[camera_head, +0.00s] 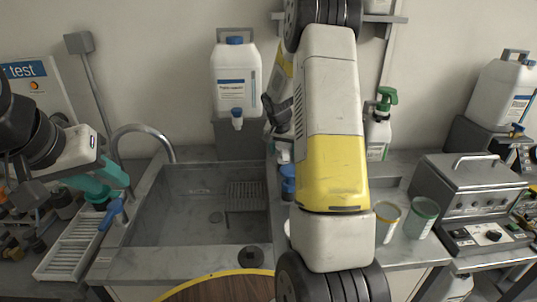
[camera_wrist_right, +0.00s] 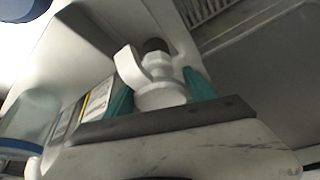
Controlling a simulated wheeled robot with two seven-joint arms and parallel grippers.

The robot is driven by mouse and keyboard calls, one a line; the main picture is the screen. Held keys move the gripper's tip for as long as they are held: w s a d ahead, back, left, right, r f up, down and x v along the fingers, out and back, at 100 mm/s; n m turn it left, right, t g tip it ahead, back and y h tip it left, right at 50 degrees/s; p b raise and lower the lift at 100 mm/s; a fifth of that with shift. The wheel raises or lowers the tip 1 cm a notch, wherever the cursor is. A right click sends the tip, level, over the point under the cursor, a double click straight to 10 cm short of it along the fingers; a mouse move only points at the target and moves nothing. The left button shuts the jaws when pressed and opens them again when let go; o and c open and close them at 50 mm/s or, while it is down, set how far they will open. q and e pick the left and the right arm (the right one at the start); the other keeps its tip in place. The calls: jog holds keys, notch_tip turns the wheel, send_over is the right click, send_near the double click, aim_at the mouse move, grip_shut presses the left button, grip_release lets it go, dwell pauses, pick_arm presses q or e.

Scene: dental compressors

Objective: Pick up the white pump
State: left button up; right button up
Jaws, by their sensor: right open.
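A white pump (camera_wrist_right: 160,94) with a spout-like side part and a dark top shows in the right wrist view. It stands between the two teal fingers of my right gripper (camera_wrist_right: 163,84). The fingers are apart, one on each side of it; whether either touches it I cannot tell. In the head view my right arm hides the pump and most of the right gripper. My left gripper (camera_head: 100,182), with teal fingers spread, is at the far left near the sink's left edge, with nothing visible held in it.
A sink (camera_head: 200,210) with a curved faucet (camera_head: 145,130) lies left of centre. A large white jug (camera_head: 236,80) stands behind it. A green-topped spray bottle (camera_head: 379,130), two cups and a metal box (camera_head: 470,185) stand right of my arm. A round wooden top (camera_head: 225,289) is in front.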

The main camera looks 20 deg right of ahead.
jog(key=c, duration=1)
jog(key=shift+c, duration=0.2)
